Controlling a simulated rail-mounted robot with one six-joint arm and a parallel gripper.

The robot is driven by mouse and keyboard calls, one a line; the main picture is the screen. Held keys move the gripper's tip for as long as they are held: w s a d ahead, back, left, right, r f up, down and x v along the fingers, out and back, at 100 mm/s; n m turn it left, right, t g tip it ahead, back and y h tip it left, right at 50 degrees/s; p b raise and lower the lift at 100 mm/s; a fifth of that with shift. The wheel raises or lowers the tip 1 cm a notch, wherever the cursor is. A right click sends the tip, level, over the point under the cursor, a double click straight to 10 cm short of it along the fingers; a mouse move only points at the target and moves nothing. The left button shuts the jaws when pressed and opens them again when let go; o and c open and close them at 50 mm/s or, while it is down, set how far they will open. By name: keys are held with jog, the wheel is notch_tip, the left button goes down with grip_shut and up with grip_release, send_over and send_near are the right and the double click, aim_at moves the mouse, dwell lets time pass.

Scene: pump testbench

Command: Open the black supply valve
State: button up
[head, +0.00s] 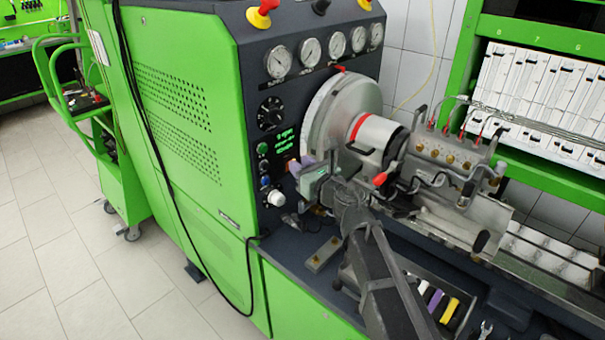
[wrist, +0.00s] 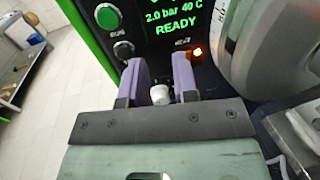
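My gripper (head: 299,168) is at the front panel of the green test bench, near the small buttons. In the wrist view its two purple fingers (wrist: 162,84) are apart with nothing gripped. A white knob (wrist: 160,95) shows in the gap between them, and gaps are visible on both sides of it. In the head view this white knob (head: 276,198) sits low on the panel, below the gripper. A round black dial knob (head: 271,112) is higher on the panel, under the gauges. I cannot tell for certain which part is the black supply valve.
The display (wrist: 175,18) reads "2.0 bar 40 C READY". A green button (wrist: 108,16) and a grey button (wrist: 123,49) lie left of the fingers; an orange light (wrist: 197,52) is to the right. The large grey disc housing (head: 335,115) and pump (head: 445,150) stand close on the right.

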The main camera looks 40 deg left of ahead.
jog(key=s+a+f+b, duration=0.2)
jog(key=s+f+b, duration=0.1)
jog(key=s, duration=0.1)
jog(key=s+a+f+n+g+b, duration=0.1)
jog(key=s+a+f+b, duration=0.1)
jog(key=s+f+b, duration=0.1)
jog(key=s+a+f+g+b, duration=0.1)
jog(key=s+a+f+b, duration=0.2)
jog(key=s, duration=0.3)
jog(key=shift+s+a+f+b, duration=0.1)
jog(key=shift+f+b, duration=0.4)
jog(key=shift+f, duration=0.4)
grip_shut()
jog(key=s+a+f+m+t+h+b, duration=0.2)
jog(key=s+a+f+m+t+b, duration=0.1)
jog(key=s+f+m+t+b, duration=0.65)
jog(key=w+d+m+t+h, duration=0.6)
jog(key=d+m+h, duration=0.5)
jog(key=m, duration=1.1)
jog(key=x, duration=1.1)
jog(key=shift+w+a+f+b, duration=0.1)
jog(key=shift+a+f+b, duration=0.1)
jog(key=shift+f+b, duration=0.15)
jog(key=shift+w+d, duration=0.95)
jog(key=shift+w, duration=0.1)
jog(key=shift+w+d, duration=0.2)
jog(key=shift+w, duration=0.2)
